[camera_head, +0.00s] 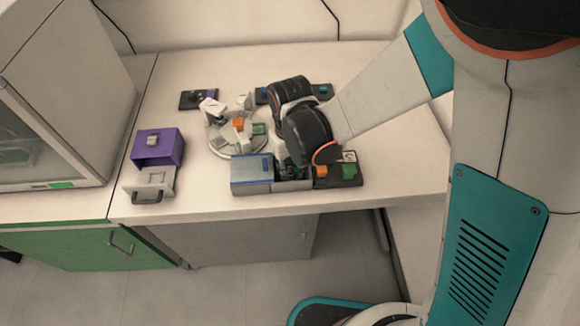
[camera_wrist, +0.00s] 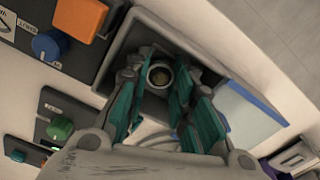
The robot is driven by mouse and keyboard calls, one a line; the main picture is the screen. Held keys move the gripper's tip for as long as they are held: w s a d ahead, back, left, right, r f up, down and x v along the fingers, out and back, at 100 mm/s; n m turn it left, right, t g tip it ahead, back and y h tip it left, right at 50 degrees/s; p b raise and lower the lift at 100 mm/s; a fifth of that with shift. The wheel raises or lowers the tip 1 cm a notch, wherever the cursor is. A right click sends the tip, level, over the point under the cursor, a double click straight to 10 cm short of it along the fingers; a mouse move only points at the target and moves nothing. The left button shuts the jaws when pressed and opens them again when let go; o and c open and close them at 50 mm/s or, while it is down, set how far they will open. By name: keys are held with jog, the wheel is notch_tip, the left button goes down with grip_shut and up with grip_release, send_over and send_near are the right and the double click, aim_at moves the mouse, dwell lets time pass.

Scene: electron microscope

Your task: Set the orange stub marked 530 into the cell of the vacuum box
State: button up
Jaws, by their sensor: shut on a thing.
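My gripper (camera_head: 291,163) points down over the open right part of the grey vacuum box (camera_head: 250,187). In the wrist view the box's rim (camera_wrist: 205,41) surrounds the fingertips. My gripper (camera_wrist: 160,78) has its teal fingers on both sides of a small round stub (camera_wrist: 160,75), a pale ring with a brown middle, and is shut on it. No orange and no number 530 can be read on it. The stub is down within the box opening; I cannot tell whether it touches the floor. The cell is hidden. The box's pale lid (camera_wrist: 247,120) lies to one side.
Behind is a round carousel (camera_head: 222,148) with coloured parts. A purple box (camera_head: 157,150) stands left. Bare table lies at right and along the front.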

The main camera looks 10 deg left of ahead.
jog(key=o, duration=1)
jog(key=o, duration=0.3)
jog(key=shift+r+p, duration=2.6)
jog(key=shift+r, duration=1.2)
